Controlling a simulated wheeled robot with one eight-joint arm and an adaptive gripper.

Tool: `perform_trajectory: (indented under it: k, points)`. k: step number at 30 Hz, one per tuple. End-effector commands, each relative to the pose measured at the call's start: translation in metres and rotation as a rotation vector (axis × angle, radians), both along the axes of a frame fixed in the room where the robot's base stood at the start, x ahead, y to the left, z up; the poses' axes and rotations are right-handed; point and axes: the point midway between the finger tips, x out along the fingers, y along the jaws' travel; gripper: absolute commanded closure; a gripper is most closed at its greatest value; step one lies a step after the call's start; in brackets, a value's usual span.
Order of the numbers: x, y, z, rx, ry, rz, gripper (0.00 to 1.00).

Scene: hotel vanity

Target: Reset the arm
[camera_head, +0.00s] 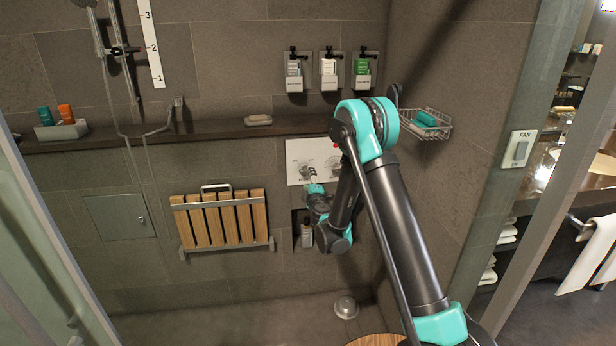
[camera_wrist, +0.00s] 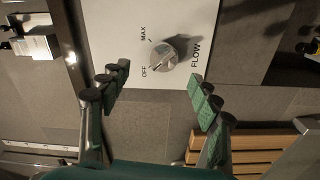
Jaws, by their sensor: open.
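My gripper (camera_wrist: 158,100) is open in the wrist view, its two fingers spread apart with nothing between them. A silver flow knob (camera_wrist: 162,56) on a white panel (camera_wrist: 118,20) lies just beyond the fingertips, with OFF and MAX marks beside it. The fingers appear apart from the knob. In the head view my arm reaches from the lower right to the white wall panel (camera_head: 293,170), bent at the teal joints. My gripper end there is small and partly hidden by the arm, close in front of the panel.
A dark ledge (camera_head: 210,130) runs along the wall above the panel. A folded wooden seat (camera_head: 225,220) is left of the arm. A wire basket (camera_head: 432,124) is on the right wall. A niche with a bottle (camera_head: 306,234) sits below the panel. A glass partition stands at right.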

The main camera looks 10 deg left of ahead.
Motion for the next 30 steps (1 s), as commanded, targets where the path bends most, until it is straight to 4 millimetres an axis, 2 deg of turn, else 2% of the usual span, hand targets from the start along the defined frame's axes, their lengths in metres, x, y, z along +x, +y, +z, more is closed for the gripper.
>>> perform_trajectory:
  k: [8, 11, 14, 20, 24, 26, 30]
  points:
    - [0.000, -0.002, 0.001, 0.005, 0.002, -0.005, 0.37]
    - [0.000, -0.018, 0.010, 0.030, 0.016, -0.038, 0.37]
    - [-0.001, -0.051, 0.028, 0.090, 0.050, -0.110, 0.37]
    - [-0.024, -0.144, 0.060, 0.258, 0.162, -0.317, 0.37]
    - [-0.054, -0.204, 0.068, 0.375, 0.257, -0.459, 0.37]
    - [-0.071, -0.227, 0.069, 0.424, 0.301, -0.516, 0.37]
    - [-0.117, -0.273, 0.064, 0.536, 0.412, -0.645, 0.37]
